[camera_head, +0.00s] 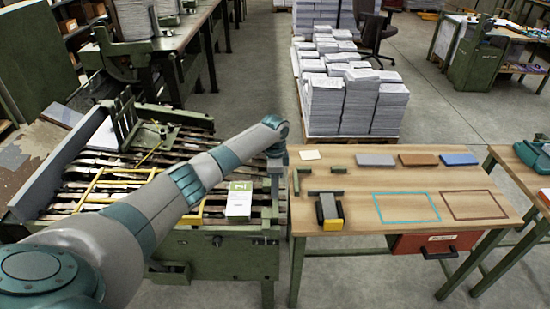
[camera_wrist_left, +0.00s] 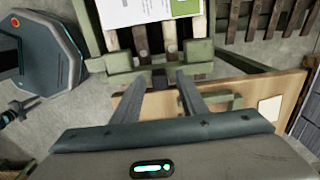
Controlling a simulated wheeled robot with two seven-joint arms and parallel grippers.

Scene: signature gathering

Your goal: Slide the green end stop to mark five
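A green metal bar with two raised blocks, which looks like the end stop (camera_wrist_left: 198,50), lies across the end of the slatted bed in the left wrist view. I cannot make out mark five or any scale. My left gripper (camera_wrist_left: 161,88) points at this bar with its fingers apart and nothing between them. In the head view my left gripper (camera_head: 276,186) hangs over the right end of the machine, its tips small there. A white printed stack with a green label (camera_head: 238,200) lies on the slats just left of it. My right gripper is not in view.
The green slatted machine (camera_head: 220,254) adjoins a wooden table (camera_head: 360,220). The table bears small green brackets (camera_head: 322,193), a black and yellow tool (camera_head: 328,212), and grey (camera_head: 375,160), brown (camera_head: 418,160) and blue (camera_head: 458,159) blocks. Paper stacks (camera_head: 345,100) stand behind.

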